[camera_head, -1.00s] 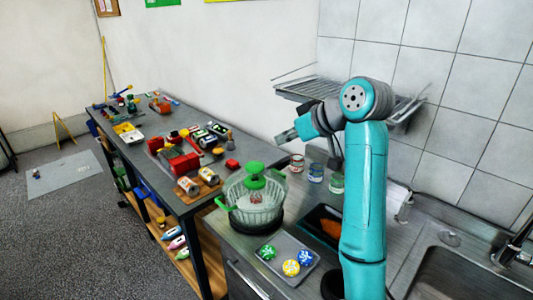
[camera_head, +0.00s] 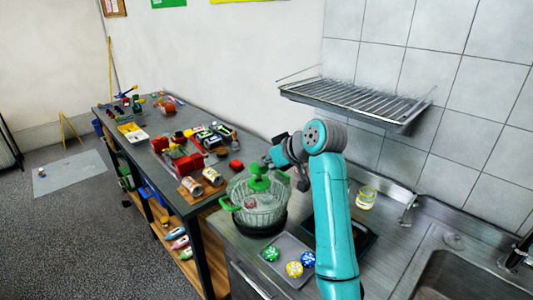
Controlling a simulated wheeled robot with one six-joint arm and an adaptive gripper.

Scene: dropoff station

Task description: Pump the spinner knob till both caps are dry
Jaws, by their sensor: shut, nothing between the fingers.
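The salad spinner (camera_head: 262,212) stands on the counter, a clear ribbed bowl with a green lid part and a green side handle at its left. Its green knob (camera_head: 259,183) sticks up at the top centre. My gripper (camera_head: 268,163) is shut and empty, at or just above the knob; I cannot tell if they touch. Pale and reddish shapes show faintly inside the bowl; I cannot make out caps there. A green cap (camera_head: 271,254), a yellow cap (camera_head: 294,269) and a blue cap (camera_head: 308,259) lie on a grey tray (camera_head: 284,243) in front of the spinner.
My arm covers much of the dark tray (camera_head: 368,238) to the right. A glass jar (camera_head: 366,198) stands behind it. A wire rack (camera_head: 360,98) hangs on the tiled wall. The sink (camera_head: 455,275) is at the right. A workbench (camera_head: 150,147) with toys and cans stands left.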

